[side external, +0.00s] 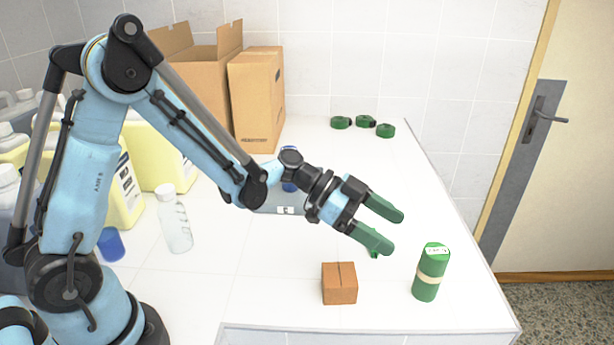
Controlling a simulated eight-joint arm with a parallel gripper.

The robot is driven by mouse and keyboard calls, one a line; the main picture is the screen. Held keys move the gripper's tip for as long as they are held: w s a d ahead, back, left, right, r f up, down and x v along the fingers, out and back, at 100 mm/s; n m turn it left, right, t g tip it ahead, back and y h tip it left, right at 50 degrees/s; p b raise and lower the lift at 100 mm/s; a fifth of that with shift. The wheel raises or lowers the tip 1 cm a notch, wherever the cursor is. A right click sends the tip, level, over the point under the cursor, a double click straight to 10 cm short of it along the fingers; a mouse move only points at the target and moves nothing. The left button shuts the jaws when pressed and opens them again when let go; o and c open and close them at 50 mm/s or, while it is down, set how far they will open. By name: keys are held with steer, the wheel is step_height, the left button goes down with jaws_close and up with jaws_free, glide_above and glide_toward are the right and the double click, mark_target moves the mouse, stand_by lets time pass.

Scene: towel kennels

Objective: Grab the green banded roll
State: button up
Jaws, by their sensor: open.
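The green banded roll (430,273) stands upright near the front right of the white counter. It has a pale band around its middle and a white label with dark marks near its top. My gripper (397,232) has two green fingers, spread apart with nothing between them. It is up and to the left of the roll in the side external view, with its fingers pointing right and slightly down. The roll is outside the fingers and appears apart from them. A small green thing behind the lower finger is mostly hidden.
A small brown box (339,283) sits left of the roll. Several green coils (364,121) lie at the back. Cardboard boxes (258,100), yellowish jugs (152,155) and a clear bottle (174,220) stand left. The counter's edge (478,240) is close right of the roll.

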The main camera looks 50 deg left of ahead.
mark_target(444, 263)
steer(key=x, duration=1.2)
steer(key=shift+d, duration=0.15)
steer(key=shift+r, duration=0.1)
steer(key=c, duration=1.2)
